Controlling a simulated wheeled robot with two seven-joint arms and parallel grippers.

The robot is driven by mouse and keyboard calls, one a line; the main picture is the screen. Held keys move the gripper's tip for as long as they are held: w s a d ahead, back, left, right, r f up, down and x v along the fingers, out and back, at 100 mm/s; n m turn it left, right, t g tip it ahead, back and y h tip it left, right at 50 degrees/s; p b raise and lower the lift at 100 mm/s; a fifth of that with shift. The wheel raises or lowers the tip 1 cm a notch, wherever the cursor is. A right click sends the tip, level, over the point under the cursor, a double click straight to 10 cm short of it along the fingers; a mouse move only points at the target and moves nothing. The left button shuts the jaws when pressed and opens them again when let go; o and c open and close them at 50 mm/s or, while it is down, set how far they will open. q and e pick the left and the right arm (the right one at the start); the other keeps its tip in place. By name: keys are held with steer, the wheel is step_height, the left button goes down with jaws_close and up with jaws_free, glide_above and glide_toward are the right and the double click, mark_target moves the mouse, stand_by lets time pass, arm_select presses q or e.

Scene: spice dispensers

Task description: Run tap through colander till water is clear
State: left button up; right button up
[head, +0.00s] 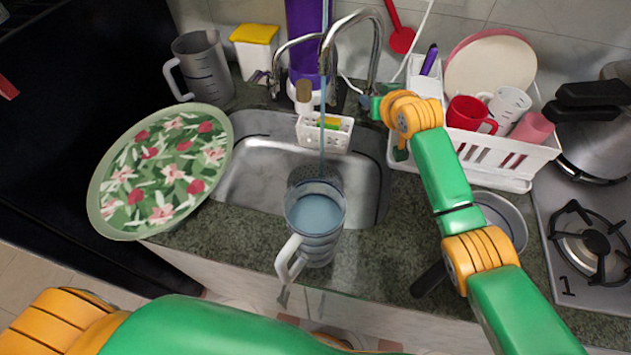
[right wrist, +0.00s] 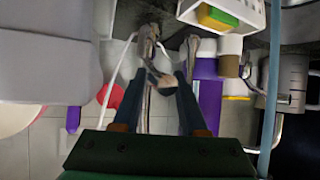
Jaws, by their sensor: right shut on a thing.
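The metal tap (head: 352,22) arches over the sink (head: 262,170). A thin stream of water (head: 322,125) falls from it into a clear grey measuring jug (head: 318,238). The jug is upright at the front of the sink, its handle towards me, and holds bluish water. I cannot make out a colander. My right gripper (head: 372,104) is at the tap's base on the right. In the right wrist view its fingers (right wrist: 158,85) are shut around the tap lever (right wrist: 163,84). My left arm crosses the bottom of the head view, and its gripper is out of sight.
A large floral plate (head: 105,190) overhangs the counter at left, near another jug (head: 205,65). A white caddy (head: 342,138) hangs at the sink's back. A white dish rack (head: 515,168) stands right, with a pan (head: 502,218) in front and a hob (head: 590,245) beyond.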

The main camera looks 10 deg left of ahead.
steer(key=shift+s+f, duration=0.25)
steer(key=shift+f, duration=0.25)
steer(key=shift+s+f, duration=0.25)
steer(key=shift+f, duration=0.45)
steer(key=o, duration=1)
steer(key=shift+s+r, duration=0.1)
steer(key=shift+c, duration=0.2)
steer(key=p+v, duration=0.7)
steer(key=p, duration=0.3)
